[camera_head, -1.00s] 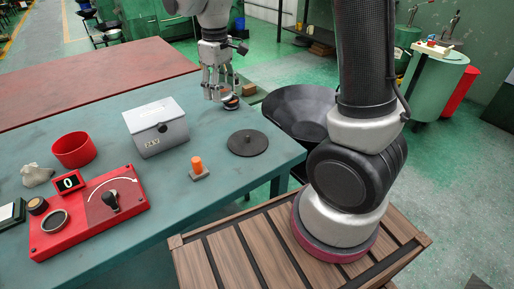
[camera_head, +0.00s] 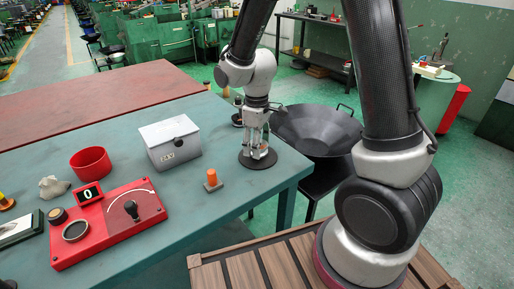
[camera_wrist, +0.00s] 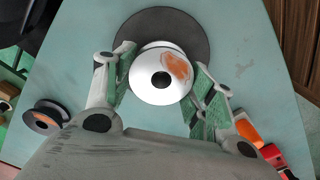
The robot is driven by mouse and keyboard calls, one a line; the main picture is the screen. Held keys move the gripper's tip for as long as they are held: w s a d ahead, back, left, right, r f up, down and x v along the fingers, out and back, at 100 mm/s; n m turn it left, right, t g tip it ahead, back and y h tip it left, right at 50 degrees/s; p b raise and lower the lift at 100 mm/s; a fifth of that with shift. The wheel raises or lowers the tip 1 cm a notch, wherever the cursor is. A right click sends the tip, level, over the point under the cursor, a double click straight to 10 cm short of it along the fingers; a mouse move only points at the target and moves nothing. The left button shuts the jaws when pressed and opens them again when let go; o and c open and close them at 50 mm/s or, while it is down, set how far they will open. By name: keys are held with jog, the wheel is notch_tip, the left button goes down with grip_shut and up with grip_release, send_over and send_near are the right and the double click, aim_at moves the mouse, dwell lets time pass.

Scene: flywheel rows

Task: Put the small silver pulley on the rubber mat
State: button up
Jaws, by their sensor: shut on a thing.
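The small silver pulley (camera_wrist: 150,87) has a dark central hole and an orange patch on its face. My gripper (camera_wrist: 163,72) is shut on it, with a finger at each side. In the head view my gripper (camera_head: 257,148) is over the rubber mat, and the pulley is mostly hidden between the fingers. The rubber mat (camera_wrist: 205,30) is a dark round disc lying behind the pulley in the wrist view; it also shows in the head view (camera_head: 246,162). I cannot tell whether the pulley touches the mat.
Another pulley (camera_wrist: 45,118), darker with orange, stands left in the wrist view. An orange peg on a grey base (camera_head: 212,180), a grey-white box (camera_head: 170,143), a red bowl (camera_head: 90,163) and a red control panel (camera_head: 110,222) stand on the bench. A black pan (camera_head: 318,128) is beyond its edge.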

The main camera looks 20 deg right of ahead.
jog(key=shift+f, duration=0.65)
jog(key=o, duration=1.1)
jog(key=shift+f, duration=0.1)
notch_tip(320, 180, up, 11)
jog(key=s+d+r+m+t, duration=0.1)
jog(key=s+d+r+m, duration=0.2)
jog(key=s+d+r, duration=0.1)
jog(key=s+d+r+m+t, duration=0.1)
jog(key=s+d+r+m, duration=0.2)
jog(key=s+d, duration=0.3)
jog(key=s+d+r+m+t, duration=0.2)
jog(key=s+d+r, duration=0.3)
jog(key=s, duration=0.4)
jog(key=shift+s+d+r+m, duration=0.15)
jog(key=shift+r+m, duration=0.1)
jog(key=shift+m, duration=0.55)
